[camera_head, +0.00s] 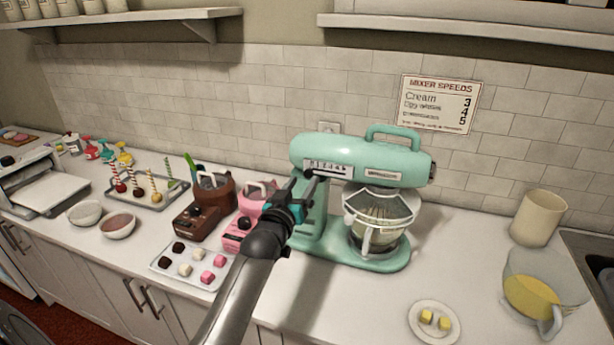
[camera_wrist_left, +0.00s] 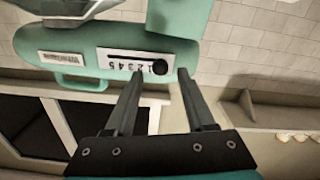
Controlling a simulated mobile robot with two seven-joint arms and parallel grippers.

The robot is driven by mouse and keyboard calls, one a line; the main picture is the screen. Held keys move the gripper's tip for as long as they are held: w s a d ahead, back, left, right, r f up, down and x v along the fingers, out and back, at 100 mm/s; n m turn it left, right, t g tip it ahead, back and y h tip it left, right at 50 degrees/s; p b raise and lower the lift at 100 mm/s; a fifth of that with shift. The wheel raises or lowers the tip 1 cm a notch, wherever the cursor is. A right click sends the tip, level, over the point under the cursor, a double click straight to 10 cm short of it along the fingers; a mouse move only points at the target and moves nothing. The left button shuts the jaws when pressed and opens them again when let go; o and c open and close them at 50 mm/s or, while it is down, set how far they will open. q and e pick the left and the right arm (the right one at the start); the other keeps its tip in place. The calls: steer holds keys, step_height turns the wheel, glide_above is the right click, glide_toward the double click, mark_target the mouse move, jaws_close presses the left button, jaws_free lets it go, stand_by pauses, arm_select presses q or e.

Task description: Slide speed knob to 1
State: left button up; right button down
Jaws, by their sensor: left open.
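The mint-green mixer (camera_head: 350,155) stands on the counter, with a white speed panel (camera_head: 325,167) on its head's side. In the left wrist view the mixer appears upside down. Its panel (camera_wrist_left: 123,60) has a dark slot and a row of digits. The round black speed knob (camera_wrist_left: 160,69) sits at the slot's right end there, beside the low end of the digits. My left gripper (camera_head: 301,182) is open at the panel's left end. In the wrist view, the gripper's fingertips (camera_wrist_left: 161,74) stand on either side of the knob; contact cannot be told. My right gripper is not in view.
A glass bowl (camera_head: 377,222) sits under the mixer head. A pink melter (camera_head: 254,200) and a brown melter (camera_head: 205,205) stand left of the mixer, behind a sweets tray (camera_head: 192,267). A plate (camera_head: 434,335) and a pitcher (camera_head: 515,282) are at the right. A speed sign (camera_head: 440,103) hangs above.

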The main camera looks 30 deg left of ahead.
mark_target(307, 176)
arm_select(q)
steer(key=shift+x, duration=1.95)
jaws_close()
